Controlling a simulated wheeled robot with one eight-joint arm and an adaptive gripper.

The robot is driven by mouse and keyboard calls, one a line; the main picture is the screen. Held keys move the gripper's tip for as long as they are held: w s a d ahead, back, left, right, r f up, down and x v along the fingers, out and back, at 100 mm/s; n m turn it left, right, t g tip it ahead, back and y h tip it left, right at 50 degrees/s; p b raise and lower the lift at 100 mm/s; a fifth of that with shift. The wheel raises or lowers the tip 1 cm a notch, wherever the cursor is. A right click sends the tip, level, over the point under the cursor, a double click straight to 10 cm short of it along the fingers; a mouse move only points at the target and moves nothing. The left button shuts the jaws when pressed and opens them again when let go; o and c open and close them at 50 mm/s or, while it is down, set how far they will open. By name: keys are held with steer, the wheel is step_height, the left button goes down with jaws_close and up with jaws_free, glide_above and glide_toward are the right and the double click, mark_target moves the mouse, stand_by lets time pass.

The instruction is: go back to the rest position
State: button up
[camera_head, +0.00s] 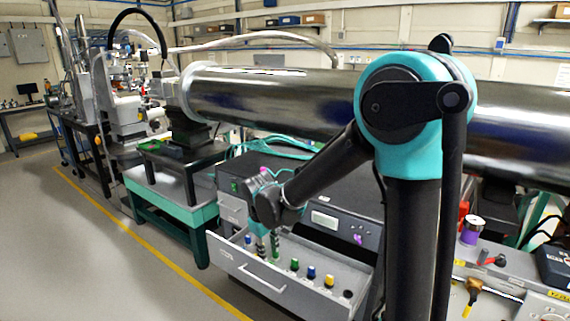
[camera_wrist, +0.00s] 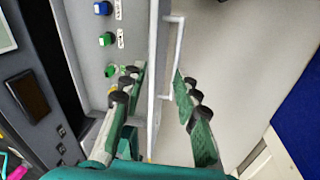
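My gripper (camera_head: 267,250) hangs at an open drawer (camera_head: 235,262) in the head view, its fingers pointing down near the drawer's front wall. In the wrist view my gripper (camera_wrist: 157,80) has its two green fingers spread apart, with the drawer's front wall (camera_wrist: 154,45) between them. I cannot tell whether either finger touches the wall. The drawer's handle (camera_wrist: 173,50) lies close to the right finger. A blue knobbed piece (camera_wrist: 103,8) and a green one (camera_wrist: 106,39) stand in the drawer.
Above the drawer is a dark instrument case (camera_head: 325,180). A large steel pipe (camera_head: 270,100) runs across behind my arm. A teal-framed table (camera_head: 175,205) stands to the left. A bench with tools and a purple spool (camera_head: 471,235) is at the right. Floor (camera_head: 80,260) at left is clear.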

steer(key=s+d+f+m+t, duration=0.1)
steer(key=s+d+m, duration=0.3)
steer(key=d, duration=0.9)
steer(key=s+d+f+m+t, duration=0.1)
steer(key=s+d+m, duration=0.4)
steer(key=d, duration=0.8)
steer(key=s, duration=0.3)
steer(key=shift+s+f+m+y, duration=0.2)
steer(key=shift+s+m+y, duration=0.1)
steer(key=shift+s+y, duration=0.1)
